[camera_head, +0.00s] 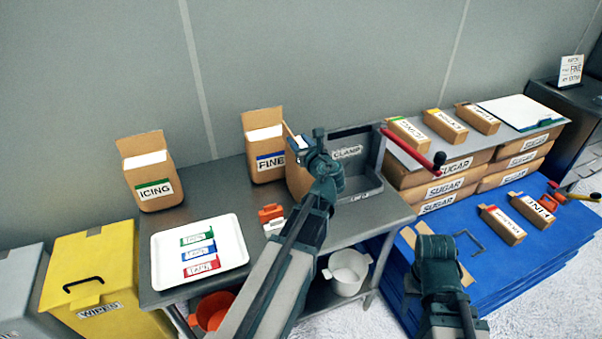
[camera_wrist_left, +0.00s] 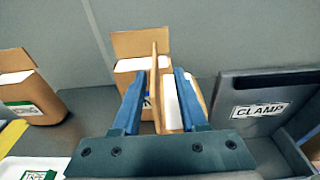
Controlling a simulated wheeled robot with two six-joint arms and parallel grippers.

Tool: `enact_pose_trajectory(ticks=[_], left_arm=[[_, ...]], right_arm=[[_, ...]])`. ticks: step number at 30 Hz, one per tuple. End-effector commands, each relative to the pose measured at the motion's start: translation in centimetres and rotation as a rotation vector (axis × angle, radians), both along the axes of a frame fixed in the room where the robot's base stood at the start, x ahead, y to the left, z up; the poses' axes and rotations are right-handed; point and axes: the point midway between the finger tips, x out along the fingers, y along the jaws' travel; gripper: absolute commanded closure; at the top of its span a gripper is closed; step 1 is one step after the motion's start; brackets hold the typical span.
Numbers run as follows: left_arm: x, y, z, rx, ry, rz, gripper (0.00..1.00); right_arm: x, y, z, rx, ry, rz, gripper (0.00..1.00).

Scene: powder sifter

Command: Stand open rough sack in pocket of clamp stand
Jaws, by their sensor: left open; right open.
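A tan open sack (camera_head: 297,180) stands on the grey bench just left of the clamp stand; its label is hidden. My left gripper (camera_head: 312,150) is over it with jaws open. In the left wrist view, the fingers (camera_wrist_left: 160,100) straddle the upper part of this sack (camera_wrist_left: 172,112), its raised flap between them; I cannot tell whether they touch it. The grey clamp stand (camera_head: 352,137), labelled CLAMP, has a pocket that looks empty and a red lever (camera_head: 405,146). It also shows in the left wrist view (camera_wrist_left: 240,90). My right gripper (camera_head: 437,250) is open over the blue platform's left end.
An open FINE sack (camera_head: 265,145) stands close behind, and an ICING sack (camera_head: 148,180) stands further left. A white tray (camera_head: 170,270) with several labelled cards lies at the bench's front left. An orange object (camera_head: 270,212) sits near my left arm. SUGAR packs (camera_head: 440,188) are stacked at the right.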

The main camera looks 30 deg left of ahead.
Motion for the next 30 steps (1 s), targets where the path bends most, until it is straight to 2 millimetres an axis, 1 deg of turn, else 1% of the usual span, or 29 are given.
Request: enact_pose_trajectory(ticks=[8, 14, 15, 18, 21, 26, 29, 30], left_arm=[[0.3, 0.5, -0.1, 0.0, 0.0, 0.001, 0.57], [1.5, 2.7, -0.6, 0.0, 0.0, 0.003, 0.57], [1.7, 3.3, -0.7, -0.001, -0.001, 0.003, 0.57], [2.7, 4.2, -0.9, -0.002, -0.001, 0.002, 0.57], [2.9, 4.6, -0.9, -0.002, -0.001, 0.001, 0.57], [2.8, 4.5, -0.8, -0.001, 0.0, 0.0, 0.57], [2.8, 4.5, -0.8, -0.001, 0.0, 0.0, 0.74], [2.8, 4.5, -0.8, -0.001, 0.0, 0.0, 0.81]], right_arm=[[0.0, 0.0, -0.1, 0.0, 0.0, 0.0, 0.5], [0.0, 0.0, -0.6, 0.0, 0.0, 0.0, 0.5], [0.0, 0.0, -0.7, 0.0, 0.0, 0.0, 0.5], [0.0, 0.0, -0.8, 0.0, 0.0, 0.0, 0.5], [0.0, 0.0, -0.9, 0.0, 0.0, 0.0, 0.5], [0.0, 0.0, -0.8, 0.0, 0.0, 0.0, 0.5], [0.0, 0.0, -0.8, 0.0, 0.0, 0.0, 0.5], [0.0, 0.0, -0.8, 0.0, 0.0, 0.0, 0.5]])
